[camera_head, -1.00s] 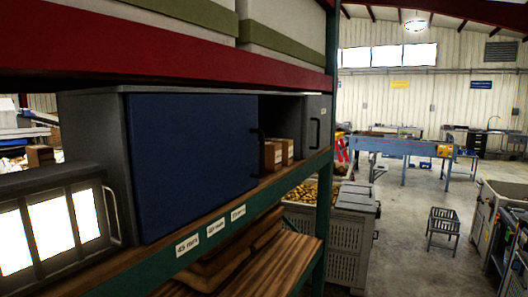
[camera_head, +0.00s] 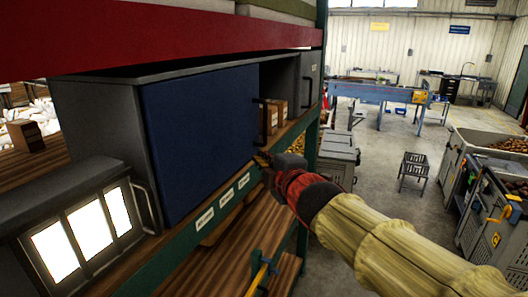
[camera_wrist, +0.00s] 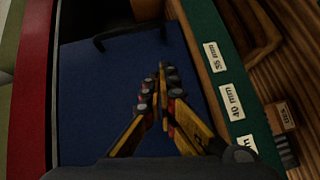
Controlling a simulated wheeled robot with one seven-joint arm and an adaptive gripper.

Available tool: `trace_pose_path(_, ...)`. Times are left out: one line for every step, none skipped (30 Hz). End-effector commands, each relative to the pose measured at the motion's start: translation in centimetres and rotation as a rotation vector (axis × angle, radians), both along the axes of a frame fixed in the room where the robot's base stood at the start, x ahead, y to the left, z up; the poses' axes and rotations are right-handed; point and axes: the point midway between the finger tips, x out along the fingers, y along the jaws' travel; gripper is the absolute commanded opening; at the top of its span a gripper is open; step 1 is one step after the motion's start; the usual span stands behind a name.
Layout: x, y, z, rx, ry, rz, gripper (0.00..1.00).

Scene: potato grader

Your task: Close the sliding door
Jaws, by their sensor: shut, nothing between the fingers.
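The blue sliding door (camera_head: 200,140) covers the left and middle of a grey cabinet (camera_head: 95,125) on the shelf. A dark upright bar handle (camera_head: 262,122) is at the door's right edge. To its right is a gap with small cardboard boxes (camera_head: 277,115) inside. My gripper (camera_head: 262,159) is shut and empty, low by the door's right edge, below the handle and apart from it. In the wrist view the closed fingertips (camera_wrist: 162,72) are in front of the blue door (camera_wrist: 95,85), with the dark handle (camera_wrist: 130,36) beyond them.
A green shelf beam with size labels (camera_head: 225,197) runs below the cabinet. A red beam (camera_head: 150,38) is above. A grey lit box with a handle (camera_head: 85,220) stands at front left. A grey panel with a handle (camera_head: 310,80) bounds the gap's right side.

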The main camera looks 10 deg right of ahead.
Motion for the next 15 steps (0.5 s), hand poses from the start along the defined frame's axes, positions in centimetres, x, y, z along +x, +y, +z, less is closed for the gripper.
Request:
trace_pose_path(0.6, 0.1, -0.3, 0.003, 0.003, 0.000, 0.00)
trace_pose_path(1.0, 0.1, -0.4, 0.003, 0.003, 0.000, 0.00)
trace_pose_path(1.6, 0.2, -0.5, 0.003, 0.004, 0.000, 0.00)
trace_pose_path(2.1, 0.3, -0.6, 0.004, 0.005, -0.001, 0.00)
trace_pose_path(2.6, 0.3, -0.7, 0.003, 0.006, -0.001, 0.00)
trace_pose_path(3.4, 0.4, -0.8, 0.004, 0.006, -0.001, 0.00)
trace_pose_path(4.0, 0.5, -0.8, 0.003, 0.005, -0.001, 0.00)
trace_pose_path(4.6, 0.6, -1.0, 0.004, 0.007, -0.001, 0.00)
trace_pose_path(5.4, 0.7, -1.0, 0.004, 0.006, -0.001, 0.00)
trace_pose_path(6.0, 0.8, -1.2, 0.005, 0.007, -0.001, 0.00)
trace_pose_path(6.6, 0.8, -1.2, 0.005, 0.006, -0.001, 0.00)
trace_pose_path(7.3, 0.9, -1.3, 0.005, 0.006, -0.002, 0.00)
trace_pose_path(7.9, 1.0, -1.3, 0.005, 0.006, -0.002, 0.00)
trace_pose_path(8.5, 1.1, -1.4, 0.004, 0.006, -0.002, 0.00)
trace_pose_path(9.2, 1.1, -1.5, 0.006, 0.006, -0.002, 0.00)
